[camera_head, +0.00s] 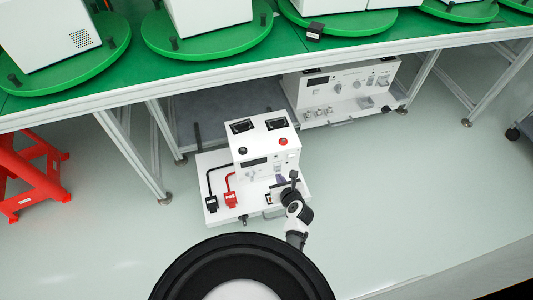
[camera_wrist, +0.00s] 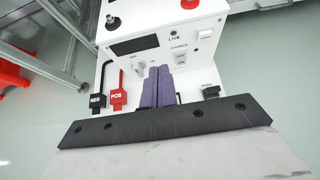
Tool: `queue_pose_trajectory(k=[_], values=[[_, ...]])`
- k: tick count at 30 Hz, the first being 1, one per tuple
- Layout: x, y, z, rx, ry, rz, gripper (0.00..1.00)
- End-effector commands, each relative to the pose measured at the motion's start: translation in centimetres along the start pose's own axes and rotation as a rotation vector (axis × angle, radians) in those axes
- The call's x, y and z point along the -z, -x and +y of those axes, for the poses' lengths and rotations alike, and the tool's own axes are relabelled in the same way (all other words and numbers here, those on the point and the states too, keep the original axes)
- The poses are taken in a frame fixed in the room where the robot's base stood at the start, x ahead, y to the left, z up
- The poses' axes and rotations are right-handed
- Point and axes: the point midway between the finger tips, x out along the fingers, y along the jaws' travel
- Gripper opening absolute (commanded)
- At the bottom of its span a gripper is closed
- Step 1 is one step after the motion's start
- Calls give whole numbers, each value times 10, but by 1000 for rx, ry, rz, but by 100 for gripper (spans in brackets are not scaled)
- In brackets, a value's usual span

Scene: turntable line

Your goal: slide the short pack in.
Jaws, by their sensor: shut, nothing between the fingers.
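The white bench unit (camera_head: 266,145) stands on a white base plate on the floor, with a dark display and switches on its front. It also shows in the wrist view (camera_wrist: 140,65). My gripper (camera_wrist: 158,72) has its two purple fingers together, with nothing between them, in front of the unit's front panel. In the head view my gripper (camera_head: 282,181) is at the front right of the unit. I cannot make out the short pack for certain. My fingers and the dark wrist bar hide part of the base plate.
A black plug (camera_wrist: 97,100) and a red plug (camera_wrist: 118,97) with cables stand at the left of the base plate. A second white unit (camera_head: 345,90) is behind, under the green-topped bench. A red stool (camera_head: 30,170) is at left.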

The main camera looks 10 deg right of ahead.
Motion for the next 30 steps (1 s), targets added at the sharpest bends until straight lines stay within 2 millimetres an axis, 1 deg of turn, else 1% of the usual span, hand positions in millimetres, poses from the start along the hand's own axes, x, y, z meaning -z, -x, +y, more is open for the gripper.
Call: queue_pose_trajectory(k=[5,12,16,18,24,30], values=[[-2,-26,1,-3,0,-4,0],[-2,-79,2,-2,2,-6,0],[-2,-104,2,-1,3,-6,0],[-11,-111,1,-1,4,-7,0],[-20,-128,1,0,5,-4,0],[-23,-132,1,0,5,-4,0]])
